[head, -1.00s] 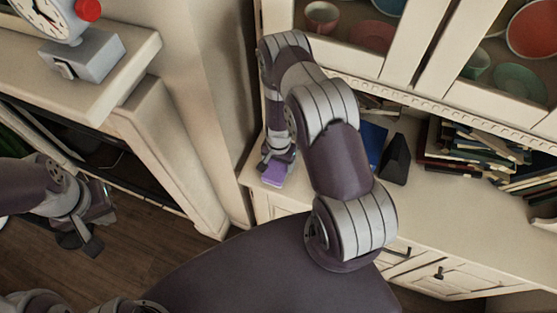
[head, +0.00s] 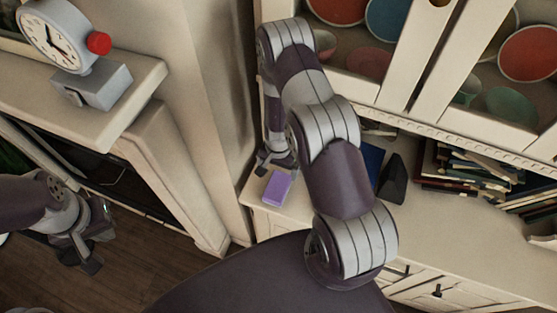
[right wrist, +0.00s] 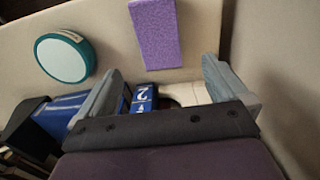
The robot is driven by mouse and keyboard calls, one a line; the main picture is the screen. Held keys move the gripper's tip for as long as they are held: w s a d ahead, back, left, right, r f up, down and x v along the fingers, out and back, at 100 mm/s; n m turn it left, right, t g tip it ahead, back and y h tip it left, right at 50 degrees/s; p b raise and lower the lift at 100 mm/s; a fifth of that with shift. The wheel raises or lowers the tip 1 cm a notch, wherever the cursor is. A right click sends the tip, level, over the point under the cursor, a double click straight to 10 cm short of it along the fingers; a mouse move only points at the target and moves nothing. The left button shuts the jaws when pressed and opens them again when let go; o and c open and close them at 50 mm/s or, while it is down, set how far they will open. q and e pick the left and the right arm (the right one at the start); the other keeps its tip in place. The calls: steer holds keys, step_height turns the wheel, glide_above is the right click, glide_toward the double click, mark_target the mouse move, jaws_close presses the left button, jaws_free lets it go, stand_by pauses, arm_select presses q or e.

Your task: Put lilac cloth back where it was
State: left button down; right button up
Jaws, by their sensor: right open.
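The lilac cloth (head: 277,188), a folded flat rectangle, lies on the left end of the cabinet's counter near its front edge. It also shows at the top of the right wrist view (right wrist: 156,33), beyond the fingertips. My right gripper (head: 275,160) is just behind the cloth, toward the wall, and apart from it. In the right wrist view its two fingers (right wrist: 162,72) are spread, with no object held. My left gripper (head: 84,250) hangs at the left above the floor, away from the cloth; its jaw opening is unclear.
A teal-rimmed round object (right wrist: 65,58) and a blue box with a number (right wrist: 143,97) are near the right gripper. Books (head: 455,165) and a dark wedge (head: 393,180) stand on the counter (head: 440,225). A clock (head: 55,35) sits on the left shelf.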

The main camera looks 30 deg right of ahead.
step_height(320, 180, up, 12)
steer(key=a+n, duration=0.2)
steer(key=n, duration=0.1)
steer(key=s+a+r+n+t, duration=0.1)
steer(key=s+a+r+n, duration=0.1)
steer(key=s+r+n, duration=0.45)
steer(key=s+a+r+n+t, duration=0.15)
steer(key=s+r, duration=0.25)
steer(key=r, duration=0.6)
arm_select(q)
step_height(320, 180, down, 9)
steer(key=b, duration=1)
steer(key=shift+f, duration=0.15)
arm_select(e)
step_height(320, 180, down, 10)
steer(key=m, duration=0.1)
steer(key=shift+w+a+f+g, duration=0.2)
steer(key=shift+w+a+g, duration=0.05)
steer(key=shift+w+g, duration=0.2)
arm_select(q)
steer(key=shift+s, duration=0.1)
arm_select(e)
steer(key=shift+s, duration=0.15)
